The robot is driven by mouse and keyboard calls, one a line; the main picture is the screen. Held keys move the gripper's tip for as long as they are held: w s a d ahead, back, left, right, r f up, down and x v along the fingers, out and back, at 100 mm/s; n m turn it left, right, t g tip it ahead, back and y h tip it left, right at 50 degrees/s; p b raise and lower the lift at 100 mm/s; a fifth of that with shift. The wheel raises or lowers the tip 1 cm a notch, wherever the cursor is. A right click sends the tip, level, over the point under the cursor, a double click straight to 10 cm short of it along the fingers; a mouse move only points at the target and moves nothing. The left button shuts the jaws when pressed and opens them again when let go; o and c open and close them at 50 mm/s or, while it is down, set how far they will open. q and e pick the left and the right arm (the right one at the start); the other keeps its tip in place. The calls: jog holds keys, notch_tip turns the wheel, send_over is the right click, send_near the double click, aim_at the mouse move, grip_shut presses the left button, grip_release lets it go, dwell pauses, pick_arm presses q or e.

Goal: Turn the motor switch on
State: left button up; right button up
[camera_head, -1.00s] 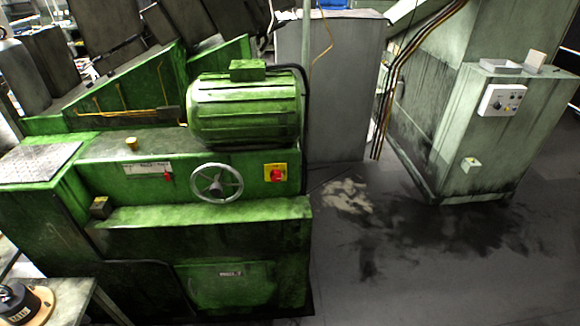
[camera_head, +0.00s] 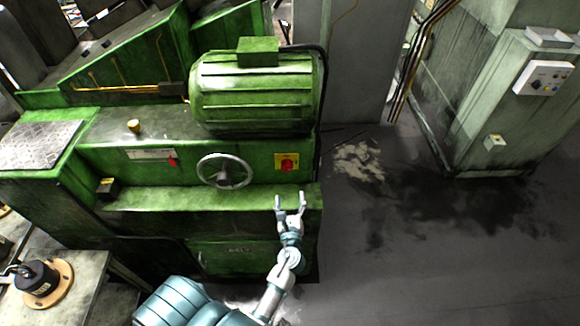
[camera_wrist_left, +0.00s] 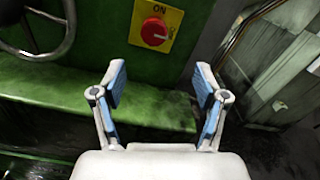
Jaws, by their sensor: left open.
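The motor switch (camera_head: 287,162) is a red rotary knob on a yellow plate, on the front of the green machine, right of the handwheel. In the left wrist view the red knob (camera_wrist_left: 155,32) sits on its yellow plate at the top, with "ON" printed above it. My left gripper (camera_head: 290,201) is open and empty, in front of the machine's green ledge and below the switch. In the left wrist view its two blue-padded fingers (camera_wrist_left: 160,90) are spread apart, below the switch and not touching it. My right gripper is not in view.
A metal handwheel (camera_head: 225,171) sticks out left of the switch. The green motor (camera_head: 255,95) sits above. The green ledge (camera_head: 180,197) juts out below. A grey cabinet with a control box (camera_head: 543,78) stands at the right. The stained floor (camera_head: 430,240) between is clear.

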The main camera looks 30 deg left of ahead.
aim_at(287, 169)
pick_arm(q)
jog(key=x, duration=0.4)
jog(key=a+x, duration=0.1)
jog(key=x, duration=0.4)
jog(key=s+f+p+x, duration=0.1)
jog(key=x, duration=0.3)
jog(key=shift+w+a, duration=0.2)
jog(key=shift+a, duration=0.25)
jog(key=shift+w, duration=0.2)
jog(key=shift+w+d+r, duration=0.1)
jog(key=shift+w+d, duration=0.05)
jog(key=shift+d, duration=0.15)
jog(key=shift+d+r, duration=0.15)
jog(key=shift+d, duration=0.35)
jog(key=shift+c, duration=0.7)
jog(key=c, duration=0.4)
jog(key=shift+a, duration=0.25)
jog(key=c, duration=0.4)
jog(key=shift+a, duration=0.2)
jog(key=shift+c, duration=1.1)
jog(key=shift+s+a, duration=0.15)
jog(key=shift+s, duration=0.05)
jog(key=shift+w+d, duration=0.1)
jog(key=shift+d, duration=0.15)
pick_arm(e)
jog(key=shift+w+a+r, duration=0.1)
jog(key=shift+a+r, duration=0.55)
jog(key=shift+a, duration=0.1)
